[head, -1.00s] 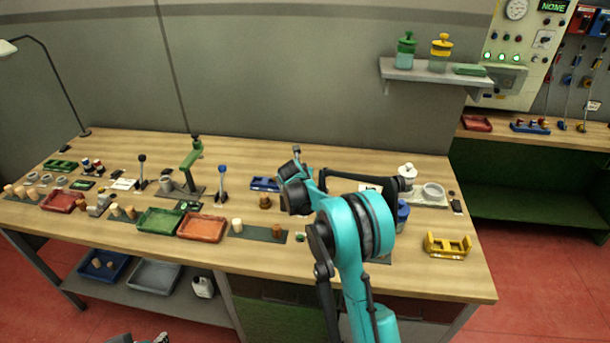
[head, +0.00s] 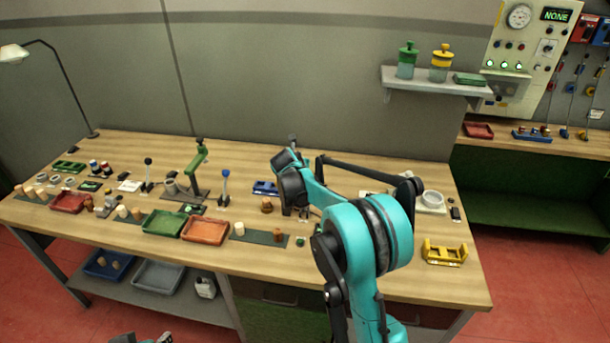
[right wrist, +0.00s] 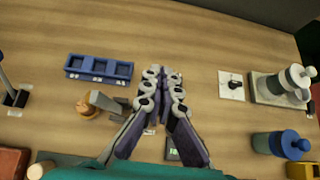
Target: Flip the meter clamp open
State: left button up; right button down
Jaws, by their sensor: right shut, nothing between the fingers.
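My right gripper (right wrist: 162,75) is shut and empty above the bench, its fingertips together in the right wrist view. A small dark meter with a lit green display (right wrist: 172,153) lies below it, partly hidden by a finger; a small green display also shows in the head view (head: 300,241). A grey lever-like block (right wrist: 104,102) stands beside a round brown piece (right wrist: 87,111) left of the fingers. I cannot tell whether this is the meter clamp, or whether a clamp is open. In the head view my right arm hides much of this area. Only part of my left gripper (head: 150,339) shows at the bottom edge.
A blue three-pocket tray (right wrist: 98,57) lies left of the fingers. A white plate with a black knob (right wrist: 233,84), a grey-white device (right wrist: 275,90) and a blue jar (right wrist: 283,145) stand right. A yellow rack (head: 444,251) sits near the front edge. Trays and corks fill the left side.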

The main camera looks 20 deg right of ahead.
jog(key=r, duration=0.3)
jog(key=shift+s+r, duration=0.15)
jog(key=shift+s, duration=0.15)
